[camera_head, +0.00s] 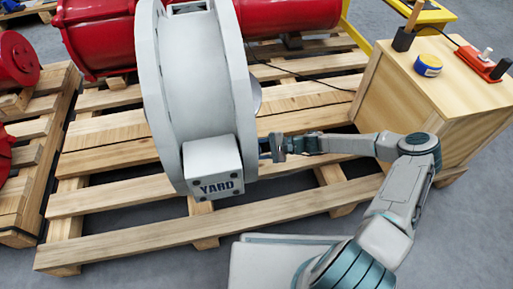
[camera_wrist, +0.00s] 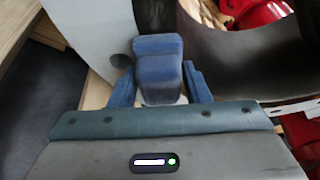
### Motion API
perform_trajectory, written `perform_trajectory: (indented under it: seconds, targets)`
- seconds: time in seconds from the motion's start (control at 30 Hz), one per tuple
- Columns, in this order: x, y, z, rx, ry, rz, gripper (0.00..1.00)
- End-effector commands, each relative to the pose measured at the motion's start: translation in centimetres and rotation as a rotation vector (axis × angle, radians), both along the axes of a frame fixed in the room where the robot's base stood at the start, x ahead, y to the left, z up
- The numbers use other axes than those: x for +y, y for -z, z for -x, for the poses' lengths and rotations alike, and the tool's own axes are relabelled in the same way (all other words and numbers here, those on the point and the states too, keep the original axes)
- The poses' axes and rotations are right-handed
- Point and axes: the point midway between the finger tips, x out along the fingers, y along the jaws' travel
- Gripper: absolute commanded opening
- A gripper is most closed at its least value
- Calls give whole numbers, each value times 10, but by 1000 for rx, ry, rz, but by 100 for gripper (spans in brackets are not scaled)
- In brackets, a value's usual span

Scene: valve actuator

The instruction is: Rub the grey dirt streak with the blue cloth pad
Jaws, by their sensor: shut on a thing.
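My gripper (camera_head: 276,147) reaches in from the right to the lower right side of the large pale grey round housing (camera_head: 196,75), which has a box marked YARD. In the wrist view my gripper (camera_wrist: 158,80) is shut on the blue cloth pad (camera_wrist: 160,72). The pad is in front of the housing's pale flat face (camera_wrist: 95,35) and dark curved surface (camera_wrist: 245,65). I cannot tell whether the pad touches the housing. I cannot make out the grey dirt streak in either view.
The housing stands on a wooden pallet (camera_head: 130,235), with red valve bodies (camera_head: 290,15) behind it. A black cable runs across the pallet.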

Motion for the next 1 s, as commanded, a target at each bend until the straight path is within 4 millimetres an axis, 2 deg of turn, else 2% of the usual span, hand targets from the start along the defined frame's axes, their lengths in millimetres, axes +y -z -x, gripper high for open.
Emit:
perform_trajectory:
  seconds: [0.03, 0.2, 0.43, 0.8, 1.0]
  targets:
    - [0, -9, 4, 2, -3, -3, 25]
    - [-1, -20, 15, 2, -3, -3, 25]
    - [-1, -23, 22, 3, -5, -4, 25]
    - [-7, -47, 42, 3, -9, -6, 25]
    - [-9, -48, 47, 3, -9, -6, 25]
